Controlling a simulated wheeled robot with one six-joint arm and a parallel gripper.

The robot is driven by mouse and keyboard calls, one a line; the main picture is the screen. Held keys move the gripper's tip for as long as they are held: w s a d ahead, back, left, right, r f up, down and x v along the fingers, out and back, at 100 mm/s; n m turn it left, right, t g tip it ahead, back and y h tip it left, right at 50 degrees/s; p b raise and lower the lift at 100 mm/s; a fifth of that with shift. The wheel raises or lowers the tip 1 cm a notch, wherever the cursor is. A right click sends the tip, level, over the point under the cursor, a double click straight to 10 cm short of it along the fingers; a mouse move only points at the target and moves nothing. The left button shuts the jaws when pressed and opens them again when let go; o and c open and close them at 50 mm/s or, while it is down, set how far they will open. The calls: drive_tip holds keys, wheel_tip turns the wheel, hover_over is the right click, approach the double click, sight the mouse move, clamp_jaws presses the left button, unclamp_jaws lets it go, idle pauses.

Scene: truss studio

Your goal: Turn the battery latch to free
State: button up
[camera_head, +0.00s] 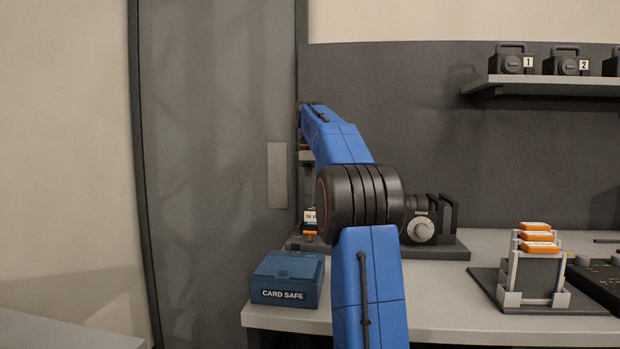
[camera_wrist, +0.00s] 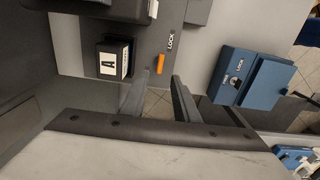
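The battery latch (camera_wrist: 160,63) is a small orange bar beside the word LOCK in the wrist view. A dark block with a white label marked A (camera_wrist: 114,60), apparently the battery, sits to its left on the grey plate. My gripper (camera_wrist: 158,86) is open, its two dark fingers spread below the latch in the picture. Nothing shows between the fingers, and they look apart from the latch. In the head view the orange latch (camera_head: 309,233) shows small under a white label, left of my arm's black joint. My gripper is mostly hidden behind my arm there.
The blue CARD SAFE box (camera_head: 287,278) stands at the bench's left front; it also shows in the wrist view (camera_wrist: 268,83). A black camera (camera_head: 430,222) stands right of my arm joint. A rack with orange-topped items (camera_head: 530,275) stands farther right. A shelf (camera_head: 550,85) hangs above.

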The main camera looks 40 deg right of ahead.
wheel_tip(320, 180, up, 6)
drive_tip(key=shift+r, duration=0.25)
drive_tip(key=shift+s, duration=0.1)
idle(0.6)
